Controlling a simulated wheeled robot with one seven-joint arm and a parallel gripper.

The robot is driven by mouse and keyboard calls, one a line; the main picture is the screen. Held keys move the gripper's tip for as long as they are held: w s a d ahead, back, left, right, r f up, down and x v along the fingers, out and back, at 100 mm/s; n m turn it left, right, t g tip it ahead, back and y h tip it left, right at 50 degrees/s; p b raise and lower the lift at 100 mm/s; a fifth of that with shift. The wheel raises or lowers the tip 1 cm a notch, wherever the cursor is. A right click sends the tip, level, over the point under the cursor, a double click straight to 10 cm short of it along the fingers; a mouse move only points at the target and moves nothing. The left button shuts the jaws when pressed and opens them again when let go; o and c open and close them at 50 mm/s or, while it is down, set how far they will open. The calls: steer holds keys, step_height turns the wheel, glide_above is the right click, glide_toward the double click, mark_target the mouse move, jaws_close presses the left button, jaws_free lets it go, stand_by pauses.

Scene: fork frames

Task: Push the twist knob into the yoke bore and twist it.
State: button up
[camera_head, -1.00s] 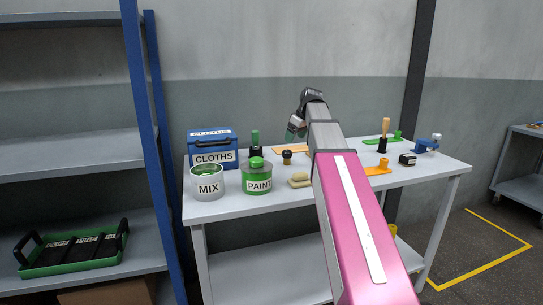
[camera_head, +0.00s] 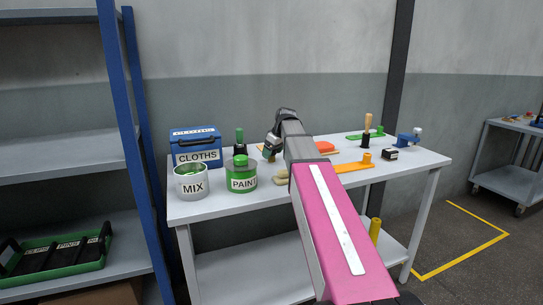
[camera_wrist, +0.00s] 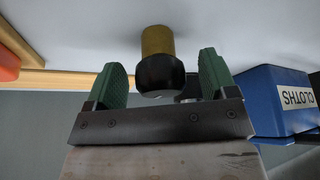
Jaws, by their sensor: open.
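The twist knob, a short brass-coloured cylinder with a black cap (camera_wrist: 157,42), stands on the white table in the wrist view, which appears upside down. My gripper (camera_wrist: 163,74) is open, with one green finger pad on each side of the black cap. A gap shows on both sides, so the fingers are not closed on it. In the head view my gripper (camera_head: 270,150) is low over the table behind the paint can and mostly hides the knob. I cannot tell for sure which part is the yoke; its bore is not visible.
The table (camera_head: 230,207) holds a blue CLOTHS box (camera_head: 196,140), a MIX can (camera_head: 191,188), a green PAINT can (camera_head: 241,185), an orange bracket (camera_head: 352,166), a green bracket (camera_head: 360,137) and a blue clamp (camera_head: 410,138). A blue shelf (camera_head: 125,130) stands at left.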

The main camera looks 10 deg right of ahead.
steer(key=shift+w+a+f, duration=0.15)
steer(key=shift+w+f, duration=0.05)
steer(key=shift+f, duration=0.4)
steer(key=shift+c, duration=0.3)
steer(key=c, duration=1.1)
steer(key=shift+o, duration=0.2)
steer(key=shift+r, duration=0.1)
steer(key=shift+r, duration=0.4)
step_height(320, 180, up, 4)
steer(key=shift+f, duration=0.15)
steer(key=s+a+r, duration=0.6)
steer(key=s+a, duration=0.2)
steer(key=shift+a+r, duration=0.2)
steer(key=shift+a, duration=0.15)
